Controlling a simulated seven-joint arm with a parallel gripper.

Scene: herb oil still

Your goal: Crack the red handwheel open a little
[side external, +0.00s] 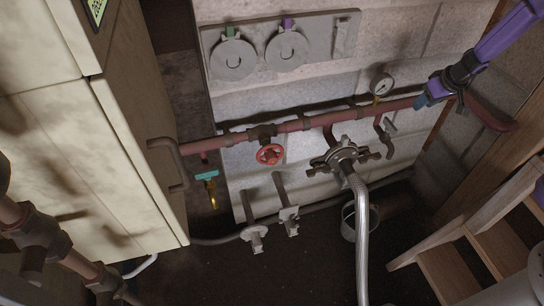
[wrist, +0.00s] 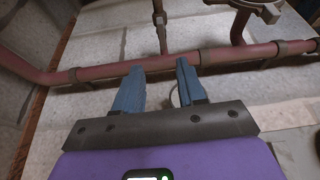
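The red handwheel (side external: 270,154) is on a valve on the reddish pipe (side external: 300,124), left of centre in the side external view. I cannot make it out in the wrist view. My gripper (side external: 424,100) is at the right end of that pipe in the side external view, well to the right of the handwheel. In the wrist view my gripper (wrist: 160,66) has its two blue fingers apart, with nothing seen between them but the pipe (wrist: 110,70) and wall behind. Whether a finger touches the pipe is unclear.
A pressure gauge (side external: 381,84) stands above the pipe. A grey flanged fitting (side external: 342,157) with a silver hose (side external: 362,240) lies between my gripper and the handwheel. A teal-handled valve (side external: 207,175) hangs left of the handwheel. A cream cabinet (side external: 135,160) is left, wooden steps (side external: 450,270) right.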

